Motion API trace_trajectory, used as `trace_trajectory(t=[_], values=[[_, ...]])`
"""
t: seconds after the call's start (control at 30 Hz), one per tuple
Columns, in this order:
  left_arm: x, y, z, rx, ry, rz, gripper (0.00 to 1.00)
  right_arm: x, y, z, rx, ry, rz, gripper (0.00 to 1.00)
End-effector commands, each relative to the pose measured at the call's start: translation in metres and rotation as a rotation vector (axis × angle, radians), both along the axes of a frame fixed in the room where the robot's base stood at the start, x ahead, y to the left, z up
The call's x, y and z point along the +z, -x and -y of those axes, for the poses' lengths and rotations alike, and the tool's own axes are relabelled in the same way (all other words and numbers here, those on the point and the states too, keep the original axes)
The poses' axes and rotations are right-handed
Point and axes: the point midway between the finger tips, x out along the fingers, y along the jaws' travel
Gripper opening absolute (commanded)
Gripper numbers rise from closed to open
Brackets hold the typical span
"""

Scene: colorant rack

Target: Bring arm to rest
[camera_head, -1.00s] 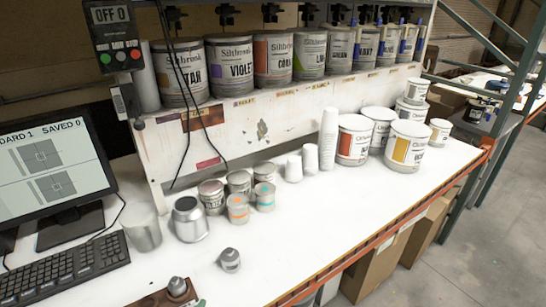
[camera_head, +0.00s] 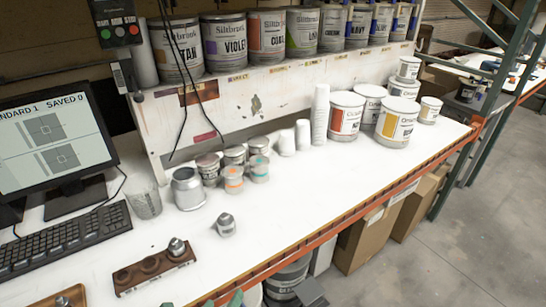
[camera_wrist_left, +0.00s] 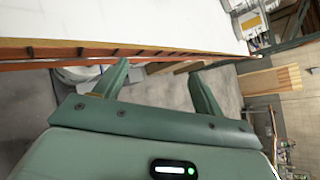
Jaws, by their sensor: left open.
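My left gripper (camera_wrist_left: 160,78) is open in the left wrist view, with nothing between its two green fingers. It points toward the orange front edge of the white bench (camera_wrist_left: 170,22), with concrete floor showing between and beyond the fingers. In the head view only small green parts of it (camera_head: 237,299) show at the bottom edge, just off the front of the bench (camera_head: 330,210); the rest is cut off. My right gripper is in neither view.
A brown block with round recesses (camera_head: 150,274) holds a similar piece. Small tins (camera_head: 233,181), paper cups (camera_head: 302,136) and paint cans (camera_head: 345,118) stand farther back. Cardboard boxes (camera_head: 365,238) sit below the bench.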

Motion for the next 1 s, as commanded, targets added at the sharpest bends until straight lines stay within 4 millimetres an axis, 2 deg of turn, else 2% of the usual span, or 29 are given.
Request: trace_trajectory(t=[0.17,0.27,0.33,0.4,0.47,0.5,0.57,0.6,0.7,0.8,0.9,1.0], values=[[-0.074,0.008,-0.025,0.224,0.310,-0.221,0.70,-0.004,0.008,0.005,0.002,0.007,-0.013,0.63],[-0.127,0.021,-0.046,0.418,0.510,-0.362,0.70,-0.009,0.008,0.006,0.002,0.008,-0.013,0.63],[-0.173,0.039,-0.066,0.604,0.667,-0.468,0.70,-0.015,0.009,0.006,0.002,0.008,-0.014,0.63],[-0.225,0.066,-0.089,0.839,0.837,-0.572,0.70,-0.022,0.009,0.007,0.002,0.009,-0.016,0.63],[-0.268,0.098,-0.108,1.057,0.973,-0.641,0.70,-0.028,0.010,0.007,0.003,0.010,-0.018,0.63],[-0.294,0.122,-0.119,1.207,1.054,-0.674,0.70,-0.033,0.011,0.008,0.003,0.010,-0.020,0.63],[-0.329,0.161,-0.134,1.424,1.156,-0.706,0.70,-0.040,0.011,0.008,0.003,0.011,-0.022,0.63],[-0.349,0.189,-0.141,1.558,1.207,-0.716,0.70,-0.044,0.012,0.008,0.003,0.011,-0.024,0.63],[-0.386,0.255,-0.150,1.829,1.269,-0.724,0.70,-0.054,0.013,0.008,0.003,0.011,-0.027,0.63],[-0.407,0.307,-0.151,1.983,1.247,-0.734,0.70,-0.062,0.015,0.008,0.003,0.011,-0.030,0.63],[-0.416,0.334,-0.146,2.051,1.219,-0.747,0.70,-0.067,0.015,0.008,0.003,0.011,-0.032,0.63],[-0.416,0.334,-0.146,2.051,1.219,-0.747,0.70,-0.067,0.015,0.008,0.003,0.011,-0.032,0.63]])
